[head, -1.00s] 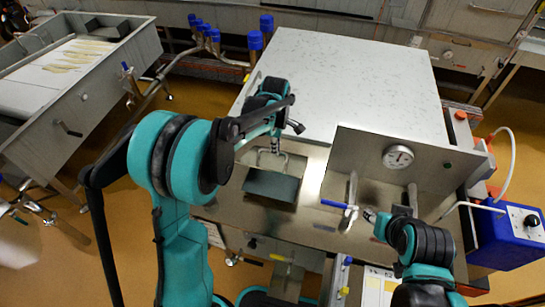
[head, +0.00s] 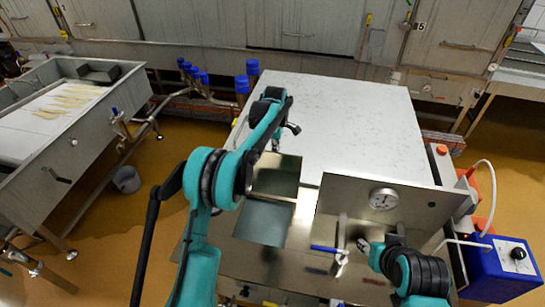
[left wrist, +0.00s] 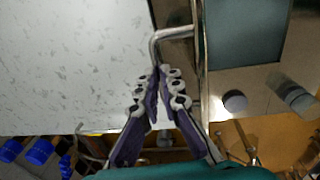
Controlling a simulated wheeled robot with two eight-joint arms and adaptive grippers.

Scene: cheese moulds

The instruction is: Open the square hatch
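The square hatch's metal lid (head: 276,176) stands raised at the far edge of its dark square opening (head: 263,222) in the head view. In the left wrist view the lid (left wrist: 202,70) shows nearly edge-on, with the grey-green opening (left wrist: 245,35) to its right. A bent metal handle (left wrist: 172,34) sticks out from the lid's back and runs down between the fingers of my left gripper (left wrist: 158,88). These fingers look closed around it. In the head view my left arm hides much of this grip. My right gripper (head: 364,246) is beside a blue-handled valve; its finger gap is unclear.
A speckled white top (head: 340,110) lies behind the hatch. An upright metal panel with a gauge (head: 383,199) stands to its right. A blue box (head: 497,268) with a hose is at far right.

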